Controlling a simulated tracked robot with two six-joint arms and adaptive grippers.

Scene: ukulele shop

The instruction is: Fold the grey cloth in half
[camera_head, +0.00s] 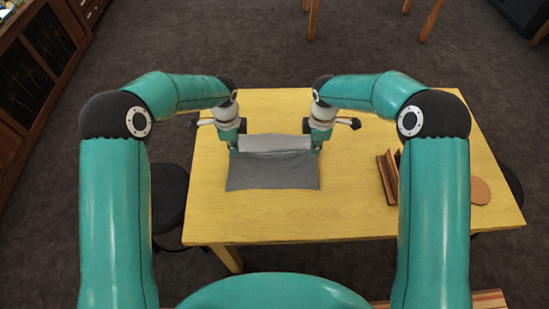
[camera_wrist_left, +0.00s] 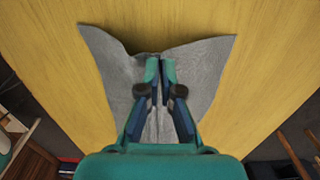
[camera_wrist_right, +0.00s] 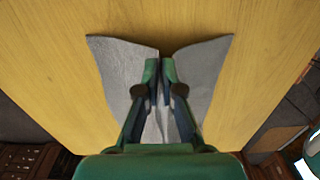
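The grey cloth (camera_head: 270,175) lies on the yellow table, left of its middle in the head view. Its far part is raised, showing a lighter strip between my grippers. My left gripper (camera_head: 235,149) is at the cloth's far left side and my right gripper (camera_head: 316,149) at its far right side. In the left wrist view the left fingertips (camera_wrist_left: 160,68) are closed on the cloth (camera_wrist_left: 206,68), which creases and spreads to both sides. In the right wrist view the right fingertips (camera_wrist_right: 160,68) pinch the cloth (camera_wrist_right: 204,70) the same way.
The yellow table (camera_head: 290,220) has bare room in front of the cloth and to its right. A brown wooden stand (camera_head: 388,178) and a flat orange-brown piece (camera_head: 480,191) are at the right. A dark stool (camera_head: 168,194) stands by the left edge.

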